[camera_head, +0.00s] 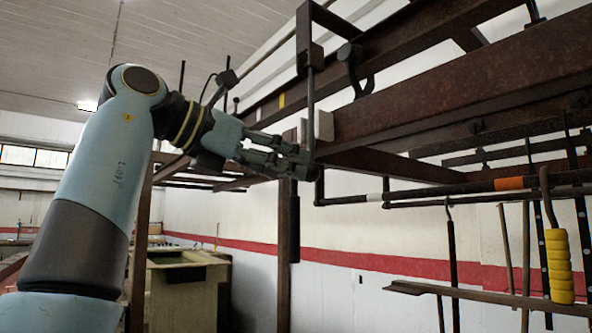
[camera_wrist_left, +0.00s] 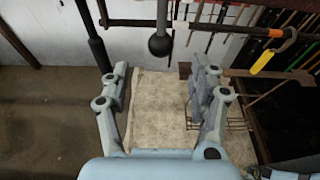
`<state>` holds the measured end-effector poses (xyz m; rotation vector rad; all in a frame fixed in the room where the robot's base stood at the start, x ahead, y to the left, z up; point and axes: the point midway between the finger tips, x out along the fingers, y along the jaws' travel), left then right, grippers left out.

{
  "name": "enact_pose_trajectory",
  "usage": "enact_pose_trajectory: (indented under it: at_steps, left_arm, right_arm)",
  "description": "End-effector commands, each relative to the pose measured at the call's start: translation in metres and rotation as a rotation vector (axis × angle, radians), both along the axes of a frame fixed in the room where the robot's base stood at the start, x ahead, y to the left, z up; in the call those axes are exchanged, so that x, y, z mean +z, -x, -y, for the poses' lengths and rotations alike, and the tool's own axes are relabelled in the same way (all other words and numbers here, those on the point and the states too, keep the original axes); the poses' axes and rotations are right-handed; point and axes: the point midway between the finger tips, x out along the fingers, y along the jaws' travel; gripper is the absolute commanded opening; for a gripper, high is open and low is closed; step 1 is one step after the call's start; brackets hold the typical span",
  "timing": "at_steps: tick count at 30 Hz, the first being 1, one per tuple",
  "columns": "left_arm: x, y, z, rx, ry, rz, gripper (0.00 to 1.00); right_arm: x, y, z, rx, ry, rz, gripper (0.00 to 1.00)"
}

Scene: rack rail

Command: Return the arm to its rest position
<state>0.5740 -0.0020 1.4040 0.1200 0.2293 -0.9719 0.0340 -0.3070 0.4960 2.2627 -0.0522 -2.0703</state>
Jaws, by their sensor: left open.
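My left arm (camera_head: 105,175), pale blue and dark grey, rises from the lower left in the head view and bends to the right at its top joint. My left gripper (camera_head: 300,165) is raised beside the near end of a rusty rack rail (camera_head: 460,80), close to a thin dark upright bar (camera_head: 311,110). I cannot tell whether they touch. In the left wrist view my left gripper (camera_wrist_left: 158,75) has its two fingers spread, with nothing held between them. A pale floor patch shows beyond them. My right gripper is not in view.
A dark rod with a ball end (camera_wrist_left: 160,43) shows just beyond the fingers. A lower bar (camera_head: 420,190) carries hanging tools, one with a yellow handle (camera_head: 558,265). A post (camera_head: 284,240) stands below the gripper. A greenish bin (camera_head: 185,285) stands behind my arm.

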Motion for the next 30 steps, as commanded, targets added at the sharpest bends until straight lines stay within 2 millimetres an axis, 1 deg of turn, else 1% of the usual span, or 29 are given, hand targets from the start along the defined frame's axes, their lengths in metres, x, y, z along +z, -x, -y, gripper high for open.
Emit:
enact_pose_trajectory:
  at_steps: [1, 4, 17, 20, 23, 25, 26, 27, 29, 30]
  left_arm:
    - [0.0, 0.002, -0.004, 0.002, -0.002, 0.001, 0.62]
    - [0.0, 0.005, -0.006, 0.0, -0.001, 0.0, 0.62]
    - [0.0, 0.005, -0.007, 0.0, -0.001, 0.0, 0.62]
    - [-0.008, 0.004, -0.007, 0.0, -0.002, -0.013, 0.62]
    - [-0.042, 0.001, -0.01, 0.006, -0.007, -0.069, 0.62]
    - [-0.086, -0.003, -0.014, 0.014, -0.017, -0.141, 0.62]
    - [-0.108, -0.004, -0.016, 0.016, -0.021, -0.183, 0.62]
    - [-0.141, -0.003, -0.017, 0.007, -0.024, -0.245, 0.62]
    - [-0.194, 0.002, -0.015, -0.025, -0.007, -0.35, 0.62]
    - [-0.228, 0.008, -0.012, -0.05, 0.023, -0.42, 0.62]
  right_arm:
    - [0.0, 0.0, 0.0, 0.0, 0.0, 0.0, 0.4]
    - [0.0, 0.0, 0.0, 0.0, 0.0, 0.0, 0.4]
    - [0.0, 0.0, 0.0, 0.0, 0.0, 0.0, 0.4]
    - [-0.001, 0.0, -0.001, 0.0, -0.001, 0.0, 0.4]
    - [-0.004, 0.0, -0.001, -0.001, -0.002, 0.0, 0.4]
    - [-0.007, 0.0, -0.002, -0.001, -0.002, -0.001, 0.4]
    - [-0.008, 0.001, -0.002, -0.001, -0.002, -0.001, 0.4]
    - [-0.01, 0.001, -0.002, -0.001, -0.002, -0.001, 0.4]
    - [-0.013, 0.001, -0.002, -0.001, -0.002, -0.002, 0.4]
    - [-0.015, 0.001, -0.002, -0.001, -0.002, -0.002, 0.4]
